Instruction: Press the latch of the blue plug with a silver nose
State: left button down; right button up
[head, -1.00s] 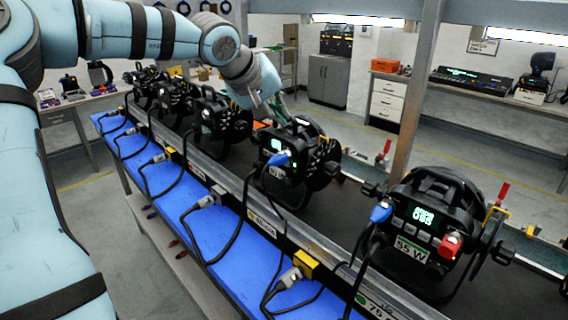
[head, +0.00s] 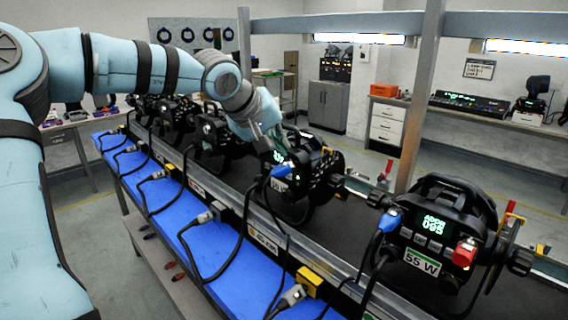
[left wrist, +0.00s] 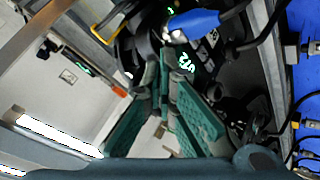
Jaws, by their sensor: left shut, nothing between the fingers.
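A blue plug with a silver nose (head: 281,170) sits at the upper left of the panel of the middle par can (head: 312,178). In the left wrist view the same blue plug (left wrist: 197,21) is at the top, with its silver nose toward the can. My left gripper (head: 272,150) is shut and empty, just above and behind the plug in the head view. In the left wrist view its green finger pads (left wrist: 164,88) point up toward the can, a short way below the plug. I cannot tell whether they touch the can. My right gripper is not in view.
More par cans stand farther along the black bench. Cables with grey connectors (head: 207,216) lie on the blue shelf (head: 180,222). A metal post (head: 418,90) rises behind.

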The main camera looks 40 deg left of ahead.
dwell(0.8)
pick_arm(q)
jog(key=shift+f, duration=0.15)
jog(key=shift+f, duration=0.25)
jog(key=shift+f+b, duration=0.4)
jog(key=shift+b, duration=0.1)
jog(key=shift+r, duration=0.1)
dwell(0.5)
jog(key=shift+w+r+p, duration=0.1)
jog(key=shift+r+p, duration=0.65)
jog(key=shift+p, duration=0.2)
notch_tip(320, 180, up, 5)
jog(key=p, duration=0.5)
